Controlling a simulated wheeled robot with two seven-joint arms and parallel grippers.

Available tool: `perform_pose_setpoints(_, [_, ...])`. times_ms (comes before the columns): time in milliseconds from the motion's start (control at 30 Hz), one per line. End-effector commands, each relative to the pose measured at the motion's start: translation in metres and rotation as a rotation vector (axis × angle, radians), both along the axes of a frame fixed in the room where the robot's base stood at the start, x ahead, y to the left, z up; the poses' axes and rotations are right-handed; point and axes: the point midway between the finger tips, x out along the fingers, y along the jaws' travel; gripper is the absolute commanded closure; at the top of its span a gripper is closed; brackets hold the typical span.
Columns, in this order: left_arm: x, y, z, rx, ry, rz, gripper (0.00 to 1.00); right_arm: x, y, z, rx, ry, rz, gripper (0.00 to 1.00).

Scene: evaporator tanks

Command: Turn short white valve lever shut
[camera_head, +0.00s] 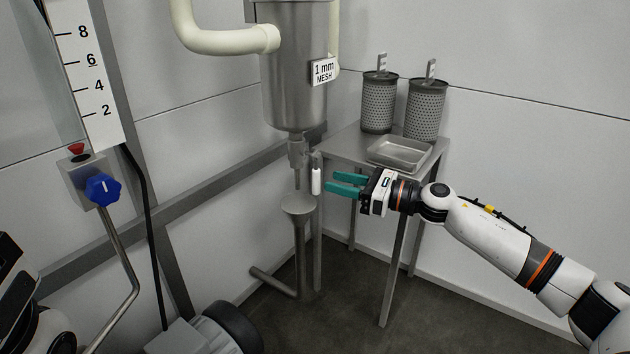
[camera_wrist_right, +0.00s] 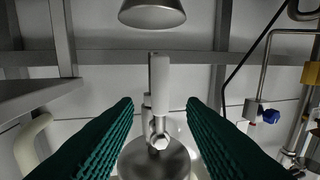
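The short white valve lever (camera_head: 316,181) hangs straight down beside the drain valve (camera_head: 297,152) under the steel tank (camera_head: 295,80). My right gripper (camera_head: 330,182) is open, its green fingers pointing left at the lever from just to its right. In the right wrist view, which looks upside down, the lever (camera_wrist_right: 159,82) stands between the spread fingers (camera_wrist_right: 160,104) with a gap on each side. Its pivot shows as a round bolt (camera_wrist_right: 159,141). I see no contact. Part of my left arm shows at the lower left; its gripper is not in view.
A funnel (camera_head: 297,204) on a pipe stands below the valve outlet. Behind my right gripper is a steel table (camera_head: 345,147) with a tray (camera_head: 399,153) and two mesh baskets (camera_head: 379,104). A blue knob (camera_head: 103,189) is at the left; a motor (camera_head: 205,334) sits low.

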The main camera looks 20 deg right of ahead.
Motion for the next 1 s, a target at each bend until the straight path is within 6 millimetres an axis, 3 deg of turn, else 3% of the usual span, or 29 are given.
perform_pose_setpoints(100, [-0.006,0.0,-0.001,0.0,-0.022,0.001,0.64,0.016,0.019,-0.001,0.002,-0.004,0.001,0.63])
perform_pose_setpoints(300, [-0.013,-0.001,0.002,0.003,-0.044,0.003,0.64,0.034,0.039,-0.001,0.003,-0.001,0.0,0.63])
perform_pose_setpoints(700, [-0.016,-0.002,0.005,0.005,-0.054,0.004,0.64,0.04,0.046,0.0,0.001,0.001,-0.001,0.63])
perform_pose_setpoints(767, [-0.016,-0.002,0.005,0.005,-0.054,0.004,0.64,0.04,0.046,0.0,0.001,0.001,-0.001,0.69])
perform_pose_setpoints(933, [-0.016,-0.001,0.005,0.005,-0.054,0.004,0.64,0.039,0.046,0.0,0.001,0.001,-0.001,0.97])
perform_pose_setpoints(1000, [-0.016,-0.001,0.005,0.005,-0.054,0.004,0.64,0.039,0.045,0.0,0.001,0.001,-0.001,1.0])
